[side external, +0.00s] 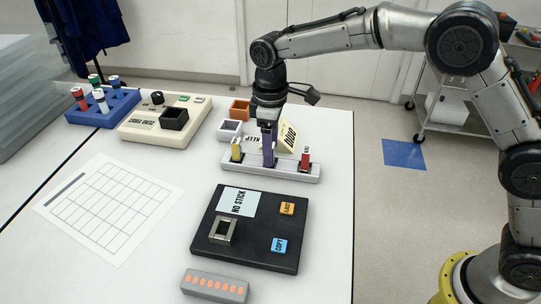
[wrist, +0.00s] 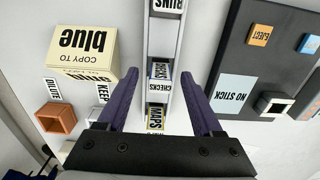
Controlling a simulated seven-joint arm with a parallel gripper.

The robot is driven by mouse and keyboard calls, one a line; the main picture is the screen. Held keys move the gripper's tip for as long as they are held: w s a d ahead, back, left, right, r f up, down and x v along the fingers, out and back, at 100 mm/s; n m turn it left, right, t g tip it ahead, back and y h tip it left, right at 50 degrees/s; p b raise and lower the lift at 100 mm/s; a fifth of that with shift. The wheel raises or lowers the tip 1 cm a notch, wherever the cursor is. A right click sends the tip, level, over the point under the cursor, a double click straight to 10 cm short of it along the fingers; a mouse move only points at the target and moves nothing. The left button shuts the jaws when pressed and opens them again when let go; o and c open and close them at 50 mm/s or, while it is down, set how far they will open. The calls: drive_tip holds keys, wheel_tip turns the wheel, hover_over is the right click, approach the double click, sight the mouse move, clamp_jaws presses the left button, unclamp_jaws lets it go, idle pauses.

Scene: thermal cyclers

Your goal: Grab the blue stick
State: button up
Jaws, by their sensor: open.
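A white rack (side external: 258,170) stands near the back right of the table. A yellow stick (side external: 237,152) is in its left part and a red stick (side external: 305,160) in its right part. My gripper (side external: 268,150) points down over the rack's middle and hides that part in the side view. In the wrist view, my purple fingers (wrist: 159,76) are open on either side of the rack, with a dark labelled stick top (wrist: 158,73) between them.
A card reading "blue" (wrist: 88,45) stands beside the rack. A black "NO STICK" device (side external: 258,258) lies in front. Orange (side external: 240,106) and white (side external: 229,127) square holders are behind. A blue block with coloured pegs (side external: 122,108) and a beige device (side external: 140,133) stand at the back left.

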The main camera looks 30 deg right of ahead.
drive_tip(key=shift+f, duration=0.2)
clamp_jaws()
drive_tip(key=shift+r, duration=0.15)
idle(0.3)
